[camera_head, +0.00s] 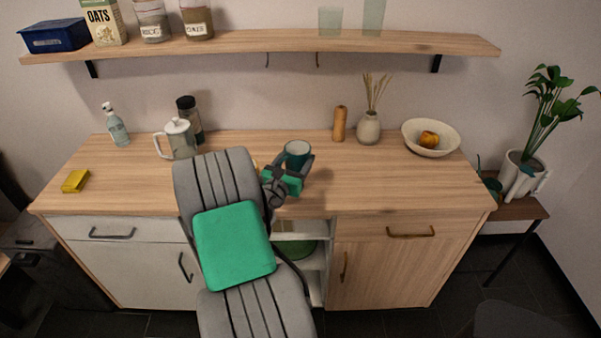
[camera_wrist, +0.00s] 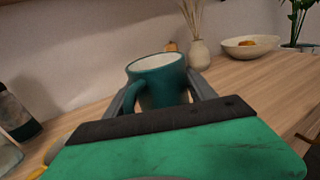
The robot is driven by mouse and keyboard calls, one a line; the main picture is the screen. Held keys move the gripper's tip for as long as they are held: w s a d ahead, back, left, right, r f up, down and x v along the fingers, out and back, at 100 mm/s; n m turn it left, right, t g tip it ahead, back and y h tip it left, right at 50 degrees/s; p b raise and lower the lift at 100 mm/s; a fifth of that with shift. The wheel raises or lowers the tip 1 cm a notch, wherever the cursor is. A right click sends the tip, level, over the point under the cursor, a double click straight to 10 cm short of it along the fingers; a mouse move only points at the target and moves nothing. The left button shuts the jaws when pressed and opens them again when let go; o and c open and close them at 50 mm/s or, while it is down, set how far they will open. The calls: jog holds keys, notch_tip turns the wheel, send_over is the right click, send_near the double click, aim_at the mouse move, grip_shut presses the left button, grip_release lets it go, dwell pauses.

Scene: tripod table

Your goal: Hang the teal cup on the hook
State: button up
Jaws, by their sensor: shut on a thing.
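The teal cup (camera_head: 297,150) is upright between the fingers of my gripper (camera_head: 291,168), over the middle of the wooden counter. In the wrist view the cup (camera_wrist: 158,84) shows its pale inside, and its handle points to the lower left. My gripper (camera_wrist: 165,100) is shut on the cup, with one finger on each side. I cannot tell whether the cup's base touches the counter. Two small dark hooks hang under the wall shelf: a left hook (camera_head: 267,60) and a right hook (camera_head: 317,60). Both are bare, above and behind the cup.
The shelf (camera_head: 250,43) carries jars, boxes and glasses. On the counter (camera_head: 350,180) are a white pot (camera_head: 180,139), a dark-lidded jar (camera_head: 189,117), a wooden cylinder (camera_head: 340,123), a reed vase (camera_head: 368,126) and a fruit bowl (camera_head: 431,138). The counter's front right is clear.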

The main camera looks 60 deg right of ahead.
jog(key=d+f, duration=0.1)
jog(key=f, duration=0.1)
jog(key=d+f, duration=0.1)
jog(key=f, duration=0.2)
jog(key=d+f, duration=0.1)
jog(key=f, duration=0.1)
jog(key=shift+w+d+f, duration=0.15)
jog(key=shift+w+d, duration=0.15)
jog(key=shift+d, duration=0.1)
jog(key=shift+f, duration=0.35)
jog(key=shift+f+b, duration=0.25)
jog(key=shift+b, duration=0.15)
jog(key=o, duration=1.6)
jog(key=shift+o, duration=0.2)
jog(key=shift+r+p, duration=0.3)
jog(key=shift+r, duration=0.05)
jog(key=a, duration=0.4)
jog(key=a+b, duration=0.1)
jog(key=a, duration=0.3)
jog(key=s+a+b, duration=0.1)
jog(key=a, duration=0.3)
jog(key=shift+f, duration=0.15)
